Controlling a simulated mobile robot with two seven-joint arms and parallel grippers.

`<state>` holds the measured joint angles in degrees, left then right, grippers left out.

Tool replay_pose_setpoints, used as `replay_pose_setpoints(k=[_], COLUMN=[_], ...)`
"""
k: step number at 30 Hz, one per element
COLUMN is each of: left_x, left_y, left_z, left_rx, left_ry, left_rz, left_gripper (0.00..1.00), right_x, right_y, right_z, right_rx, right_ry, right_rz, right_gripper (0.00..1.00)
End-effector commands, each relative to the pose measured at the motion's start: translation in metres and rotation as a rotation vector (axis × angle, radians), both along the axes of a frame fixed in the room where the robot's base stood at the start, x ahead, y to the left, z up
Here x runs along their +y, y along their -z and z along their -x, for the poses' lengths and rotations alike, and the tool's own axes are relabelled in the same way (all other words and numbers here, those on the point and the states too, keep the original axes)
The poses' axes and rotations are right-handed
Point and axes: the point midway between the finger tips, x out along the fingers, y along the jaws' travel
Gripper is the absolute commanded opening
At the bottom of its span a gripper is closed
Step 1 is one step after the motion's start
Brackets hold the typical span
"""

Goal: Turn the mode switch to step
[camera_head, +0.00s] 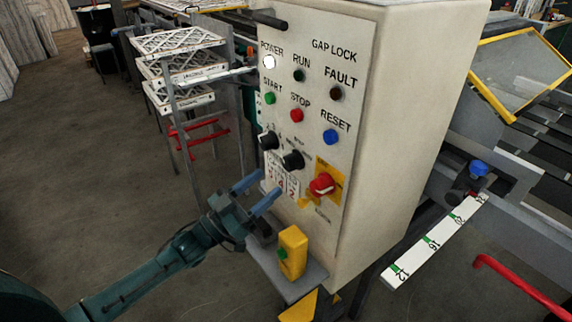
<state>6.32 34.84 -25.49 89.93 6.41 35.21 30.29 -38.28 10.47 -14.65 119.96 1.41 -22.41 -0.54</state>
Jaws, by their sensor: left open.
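The control cabinet (385,130) stands in the middle with its light panel facing me. Two black rotary knobs sit on the panel, a left one (268,140) and a right one (293,160). The small print around them is too small to read, so I cannot tell which is the mode switch or where it points. My left gripper (257,191) is open and empty, with blue fingertips. It is in front of the panel's lower left, below the knobs and apart from them. My right gripper is not in view.
A red knob on a yellow plate (321,185) is right of the black knobs. Green, red and blue (330,137) buttons sit above. A yellow box with a green button (292,252) stands on a grey shelf (298,287) below. A filter rack (180,70) stands behind left. Floor at left is clear.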

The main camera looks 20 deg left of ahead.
Motion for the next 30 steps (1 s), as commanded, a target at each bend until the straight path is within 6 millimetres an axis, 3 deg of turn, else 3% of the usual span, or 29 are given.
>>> replay_pose_setpoints(k=[9,23,30], left_x=[-0.032,-0.039,-0.039], left_y=[-0.022,-0.025,-0.025], left_z=[-0.04,-0.049,-0.049], left_rx=[0.001,0.002,0.002], left_ry=[-0.001,0.0,0.0], left_rz=[0.001,-0.001,-0.001], left_gripper=[0.56,0.56,0.36], right_x=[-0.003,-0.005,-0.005], right_y=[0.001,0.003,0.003], right_z=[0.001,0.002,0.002], right_rx=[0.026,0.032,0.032], right_ry=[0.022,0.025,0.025], right_rz=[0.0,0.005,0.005], right_gripper=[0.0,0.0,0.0])
